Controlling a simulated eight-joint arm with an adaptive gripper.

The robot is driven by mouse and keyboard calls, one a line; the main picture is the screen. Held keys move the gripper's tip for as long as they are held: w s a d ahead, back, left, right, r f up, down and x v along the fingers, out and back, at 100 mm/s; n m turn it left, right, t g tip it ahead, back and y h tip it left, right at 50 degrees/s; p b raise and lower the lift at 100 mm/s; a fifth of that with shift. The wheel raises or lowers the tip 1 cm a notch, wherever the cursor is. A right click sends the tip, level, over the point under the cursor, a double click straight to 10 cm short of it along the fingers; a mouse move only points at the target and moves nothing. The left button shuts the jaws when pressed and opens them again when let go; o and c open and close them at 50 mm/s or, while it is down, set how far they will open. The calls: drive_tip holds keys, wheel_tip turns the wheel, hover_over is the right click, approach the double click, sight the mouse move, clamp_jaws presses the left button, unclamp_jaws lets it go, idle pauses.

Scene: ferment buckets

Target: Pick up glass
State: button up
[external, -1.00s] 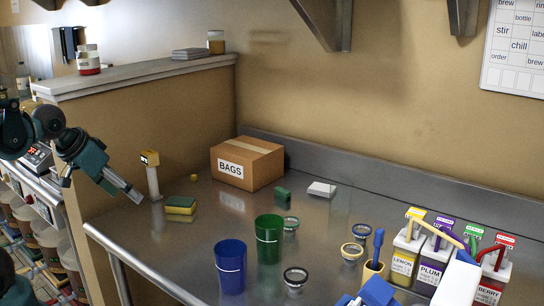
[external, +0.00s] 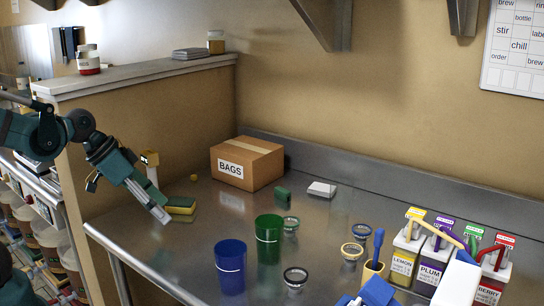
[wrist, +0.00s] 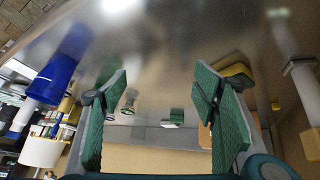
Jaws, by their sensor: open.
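Two tumblers stand upright on the steel counter in the external view: a blue one (external: 230,268) near the front edge and a green one (external: 268,238) behind it to the right. I cannot tell which is the glass meant. My gripper (external: 165,220) is low over the left end of the counter, beside the yellow-green sponge and left of both tumblers. It is apart from them. In the wrist view, my open gripper (wrist: 162,85) has nothing between its green pads, and the blue tumbler (wrist: 55,78) shows at left. The green tumbler is not clearly visible there.
The sponge (external: 180,205) and a pale upright post (external: 152,172) are close to my gripper. A BAGS box (external: 247,163) stands behind. Small round jars (external: 295,277), a tan holder (external: 373,272) and labelled containers (external: 403,262) occupy the right. Counter left of the blue tumbler is clear.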

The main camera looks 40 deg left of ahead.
drive_tip(key=d+m+g+h+p, duration=0.2)
drive_tip(key=d+m+h, duration=0.35)
drive_tip(key=d, duration=0.65)
drive_tip(key=m+g+h+p, duration=0.2)
drive_tip(key=m+h, duration=0.1)
drive_tip(key=m, duration=0.3)
approach(243, 263)
drive_tip(key=a, duration=0.1)
drive_tip(key=w+a, duration=0.1)
drive_tip(key=a+f, duration=0.1)
drive_tip(key=shift+w, duration=0.3)
drive_tip(key=shift+s+d+r+m+g+h, duration=0.25)
drive_tip(key=shift+s+d+m+g+h, duration=0.1)
drive_tip(key=shift+d+m+g+h, duration=0.25)
drive_tip(key=shift+d, duration=0.1)
drive_tip(key=shift+b+x, duration=0.35)
drive_tip(key=shift+x, duration=0.85)
drive_tip(key=shift+b+x, duration=0.8)
drive_tip(key=shift+x, duration=1.8)
drive_tip(key=shift+f, duration=0.15)
